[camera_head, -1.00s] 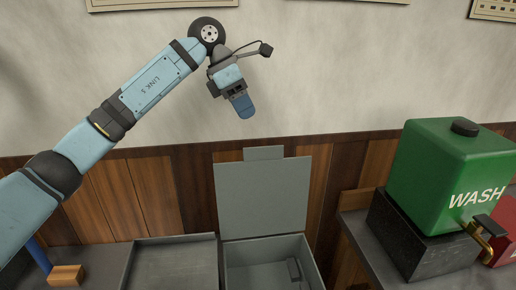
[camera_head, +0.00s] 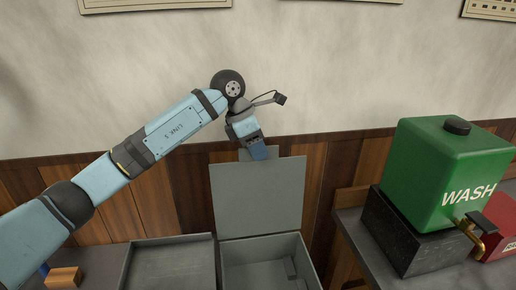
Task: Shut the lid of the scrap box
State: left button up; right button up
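The scrap box (camera_head: 312,266) is a grey open-topped box at the bottom centre. Its grey lid (camera_head: 257,200) stands upright at the back of the box, with a tab at its top edge. A small grey piece (camera_head: 290,267) shows inside the box. My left gripper (camera_head: 259,154) is at the lid's top edge and overlaps the tab in the picture. My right gripper is not in view.
A grey shallow tray (camera_head: 168,262) sits left of the box. A green WASH tank (camera_head: 440,175) with a brass tap (camera_head: 470,237) stands on a dark block (camera_head: 405,238) at right, beside a red container (camera_head: 498,232). A wooden block (camera_head: 63,277) lies at bottom left.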

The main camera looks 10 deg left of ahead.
pick_arm(q)
jog(key=shift+d+f, duration=0.1)
jog(key=shift+f, duration=0.15)
grip_shut()
